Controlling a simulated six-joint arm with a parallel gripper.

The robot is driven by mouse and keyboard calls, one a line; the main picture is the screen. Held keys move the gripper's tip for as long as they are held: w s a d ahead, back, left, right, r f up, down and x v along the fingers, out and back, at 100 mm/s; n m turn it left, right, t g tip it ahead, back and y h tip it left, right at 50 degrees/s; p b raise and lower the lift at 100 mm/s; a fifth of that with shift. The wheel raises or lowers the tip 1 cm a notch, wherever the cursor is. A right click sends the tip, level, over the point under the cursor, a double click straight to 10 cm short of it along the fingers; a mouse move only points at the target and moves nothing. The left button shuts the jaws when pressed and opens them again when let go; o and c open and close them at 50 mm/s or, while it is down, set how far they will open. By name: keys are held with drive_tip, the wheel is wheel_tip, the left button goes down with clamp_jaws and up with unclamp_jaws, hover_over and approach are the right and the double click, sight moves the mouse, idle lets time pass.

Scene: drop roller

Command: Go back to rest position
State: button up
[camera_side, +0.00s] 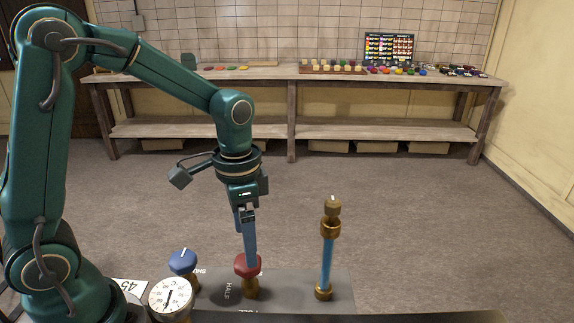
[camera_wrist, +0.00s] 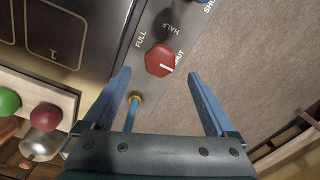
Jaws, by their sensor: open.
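My gripper (camera_side: 248,238) points down just above or beside the red knob (camera_side: 247,266) in the side view. In the wrist view, my gripper's two blue fingers (camera_wrist: 163,80) are wide apart with nothing between them. The red knob also shows in the wrist view (camera_wrist: 160,60), beyond the fingertips, with its white mark toward SHUT; FULL and HALF are printed around it. The side view does not show clearly whether a finger touches the knob.
A blue knob (camera_side: 183,261) and a round dial gauge (camera_side: 171,298) stand left of the red knob. A blue sight tube (camera_side: 327,262) with brass fittings rises at the right. A long bench (camera_side: 290,76) stands at the back. Open air lies above the panel.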

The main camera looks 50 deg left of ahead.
wheel_tip(320, 180, up, 3)
drive_tip(key=shift+w+d+f+t, duration=0.1)
drive_tip(key=shift+w+t, duration=0.05)
drive_tip(key=shift+t, duration=0.45)
drive_tip(key=s+r+n+t, duration=0.4)
drive_tip(key=s+r, duration=0.1)
drive_tip(key=s, duration=0.4)
drive_tip(key=shift+s+d+r+n, duration=0.2)
drive_tip(key=shift+s+d+n, duration=0.1)
